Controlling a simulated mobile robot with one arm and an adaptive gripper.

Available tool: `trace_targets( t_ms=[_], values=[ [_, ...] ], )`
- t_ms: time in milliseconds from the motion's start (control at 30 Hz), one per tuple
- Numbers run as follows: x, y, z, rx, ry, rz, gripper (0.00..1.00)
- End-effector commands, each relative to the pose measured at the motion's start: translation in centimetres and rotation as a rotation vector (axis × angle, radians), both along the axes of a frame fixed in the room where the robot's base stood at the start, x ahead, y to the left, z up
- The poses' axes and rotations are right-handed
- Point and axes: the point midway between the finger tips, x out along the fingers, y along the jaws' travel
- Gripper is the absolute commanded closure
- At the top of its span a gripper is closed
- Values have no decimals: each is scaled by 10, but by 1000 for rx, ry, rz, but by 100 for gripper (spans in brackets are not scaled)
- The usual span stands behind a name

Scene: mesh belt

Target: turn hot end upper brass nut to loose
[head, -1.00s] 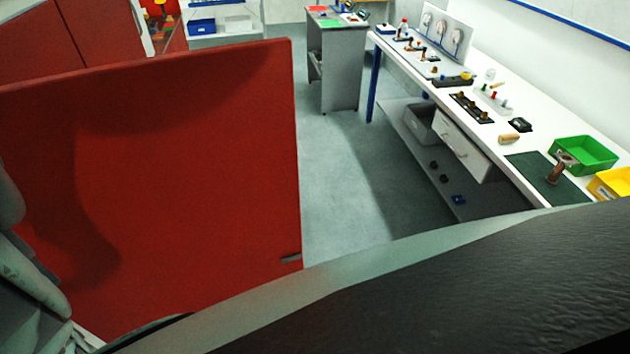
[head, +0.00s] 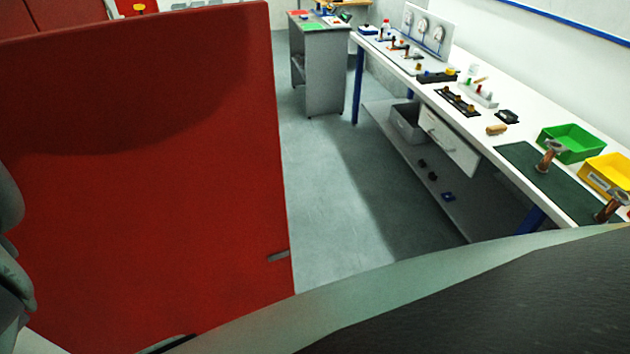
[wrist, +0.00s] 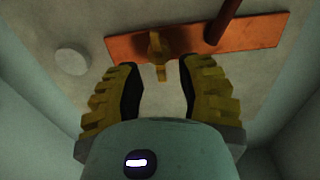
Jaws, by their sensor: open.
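In the wrist view, my gripper (wrist: 158,75) is open, with its two yellow-and-black fingers spread apart. A small brass-coloured piece with arms (wrist: 155,48), which looks like the brass nut, sits on an orange-copper plate (wrist: 260,32). It lies just beyond the fingertips, roughly in line with the gap between them. I cannot tell whether it is the upper nut. A dark red-brown rod (wrist: 226,18) rises from the plate to the right of it. Nothing is held between the fingers. I cannot make out the nut or gripper in the head view.
A pale round disc (wrist: 72,60) is left of the plate. In the head view, a large red panel (head: 140,210) fills the left. A white bench (head: 490,135) runs along the right with a green tray (head: 572,140) and yellow tray (head: 606,176). Clear grey floor (head: 335,220) lies between.

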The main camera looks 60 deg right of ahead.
Motion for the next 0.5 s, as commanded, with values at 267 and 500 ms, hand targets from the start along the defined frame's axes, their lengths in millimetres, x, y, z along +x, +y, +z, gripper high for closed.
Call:
trace_targets(
  t_ms=[267,500],
  values=[
    [9,14,1,7,-1,2,63],
    [14,19,2,5,-3,3,63]
  ],
)
